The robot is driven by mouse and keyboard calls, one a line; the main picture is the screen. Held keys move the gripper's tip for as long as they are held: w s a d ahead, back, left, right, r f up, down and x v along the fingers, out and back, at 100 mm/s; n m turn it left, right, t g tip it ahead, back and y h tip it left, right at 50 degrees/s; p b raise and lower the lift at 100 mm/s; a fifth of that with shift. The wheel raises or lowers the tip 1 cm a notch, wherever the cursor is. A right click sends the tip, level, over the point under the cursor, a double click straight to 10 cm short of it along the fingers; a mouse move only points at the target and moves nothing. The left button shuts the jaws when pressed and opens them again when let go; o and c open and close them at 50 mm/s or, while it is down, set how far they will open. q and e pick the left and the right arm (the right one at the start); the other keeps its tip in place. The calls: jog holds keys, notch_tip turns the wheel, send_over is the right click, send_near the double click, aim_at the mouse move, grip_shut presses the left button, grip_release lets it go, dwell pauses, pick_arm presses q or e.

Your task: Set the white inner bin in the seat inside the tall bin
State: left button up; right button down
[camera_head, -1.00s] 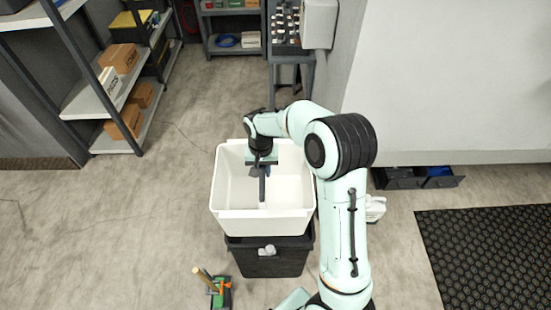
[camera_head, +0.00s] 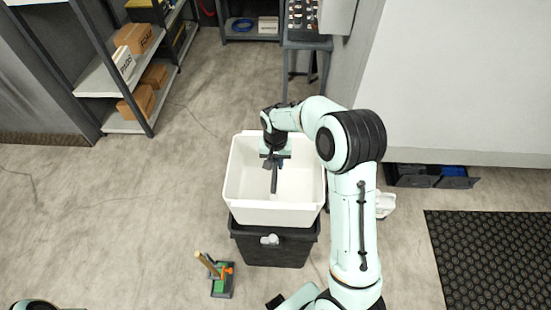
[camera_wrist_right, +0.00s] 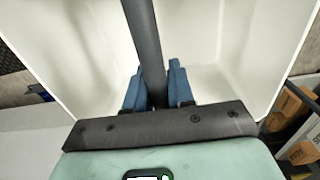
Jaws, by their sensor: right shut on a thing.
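The white inner bin (camera_head: 268,213) is an open, roughly square tub, upright over the dark tall bin (camera_head: 275,251) in the head view. It hides most of the tall bin's opening, so the seat is out of sight. I cannot tell whether the two touch. My right gripper (camera_head: 275,162) is inside the white bin, shut on a dark bar (camera_head: 274,181) there. The wrist view shows the blue fingers (camera_wrist_right: 155,88) on either side of the bar, with pale bin walls (camera_wrist_right: 80,60) around. My left gripper is out of view.
A small green and orange tool with a wooden handle (camera_head: 221,277) stands on the floor at front left. Shelves with boxes (camera_head: 138,37) are at back left. A dark drawer unit (camera_head: 430,176) and a black mat (camera_head: 490,255) are on the right. The left floor is mostly clear.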

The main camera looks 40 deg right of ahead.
notch_tip(320, 180, down, 15)
jog(key=b, duration=0.7)
jog(key=shift+r+b, duration=0.2)
jog(key=shift+b, duration=0.15)
notch_tip(320, 180, down, 3)
jog(key=shift+f+b, duration=0.2)
jog(key=shift+b, duration=0.9)
pick_arm(q)
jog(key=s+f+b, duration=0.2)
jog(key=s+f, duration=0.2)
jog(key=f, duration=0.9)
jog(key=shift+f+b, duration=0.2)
jog(key=shift+b, duration=0.1)
pick_arm(e)
jog(key=shift+f, duration=1.95)
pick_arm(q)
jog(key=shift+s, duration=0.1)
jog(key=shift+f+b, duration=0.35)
pick_arm(e)
jog(key=shift+f, duration=0.45)
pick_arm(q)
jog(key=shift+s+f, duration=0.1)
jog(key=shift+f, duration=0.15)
pick_arm(e)
jog(key=shift+f, duration=0.35)
pick_arm(q)
jog(key=shift+b, duration=0.3)
pick_arm(e)
jog(key=shift+f, duration=0.15)
